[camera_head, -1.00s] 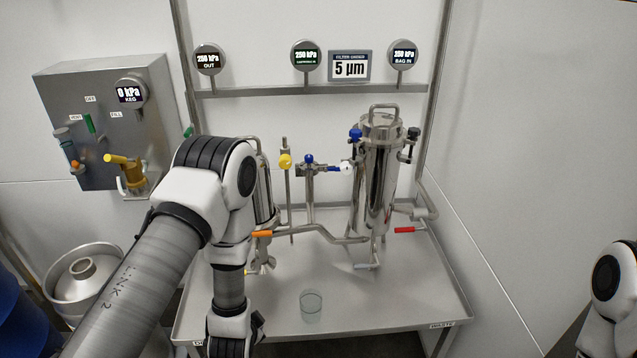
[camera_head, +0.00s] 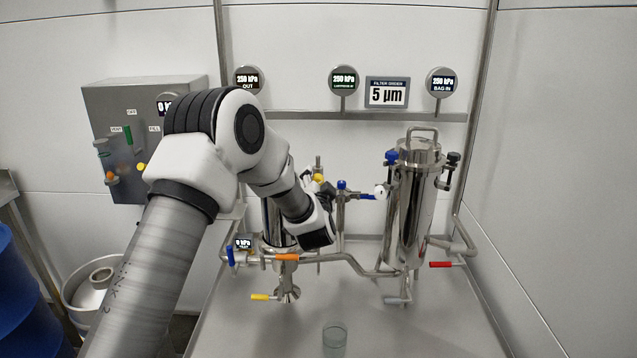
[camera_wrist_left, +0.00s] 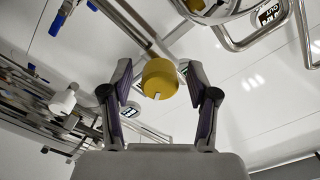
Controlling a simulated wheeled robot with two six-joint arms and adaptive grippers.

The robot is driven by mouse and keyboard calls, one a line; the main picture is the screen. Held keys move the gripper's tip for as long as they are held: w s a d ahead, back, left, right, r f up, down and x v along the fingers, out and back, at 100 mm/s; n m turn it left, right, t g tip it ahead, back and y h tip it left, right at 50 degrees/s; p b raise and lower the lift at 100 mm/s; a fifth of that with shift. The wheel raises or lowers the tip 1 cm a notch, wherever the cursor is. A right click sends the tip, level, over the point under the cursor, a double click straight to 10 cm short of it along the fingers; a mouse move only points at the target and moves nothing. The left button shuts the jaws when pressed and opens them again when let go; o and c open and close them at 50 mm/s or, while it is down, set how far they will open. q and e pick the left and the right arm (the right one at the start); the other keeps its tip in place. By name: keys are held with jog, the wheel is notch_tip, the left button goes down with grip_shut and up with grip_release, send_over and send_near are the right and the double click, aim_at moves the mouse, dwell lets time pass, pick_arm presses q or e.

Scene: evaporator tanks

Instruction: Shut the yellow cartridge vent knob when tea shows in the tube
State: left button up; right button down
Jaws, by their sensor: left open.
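The yellow cartridge vent knob (camera_head: 318,178) sits on top of the cartridge housing (camera_head: 273,222), partly hidden behind my left arm and gripper. In the left wrist view the knob (camera_wrist_left: 160,78) lies between the two open fingers of my left gripper (camera_wrist_left: 157,68), with gaps showing on both sides. A pale mark shows on the knob's face. In the head view the left gripper (camera_head: 312,190) is beside the knob and its fingers are hard to make out. I cannot make out tea in a tube. My right gripper is out of view.
The tall bag filter housing (camera_head: 411,205) stands to the right, with blue and black knobs on top. A glass (camera_head: 334,338) stands on the table (camera_head: 430,325).

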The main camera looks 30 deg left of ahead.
pick_arm(q)
grip_shut()
jog(key=shift+n, duration=0.3)
jog(key=n+b, duration=0.1)
jog(key=n, duration=0.4)
jog(key=n+b, duration=0.2)
jog(key=n, duration=0.4)
jog(key=shift+s+b, duration=0.1)
jog(key=shift+b, duration=0.3)
dwell(0.5)
grip_release()
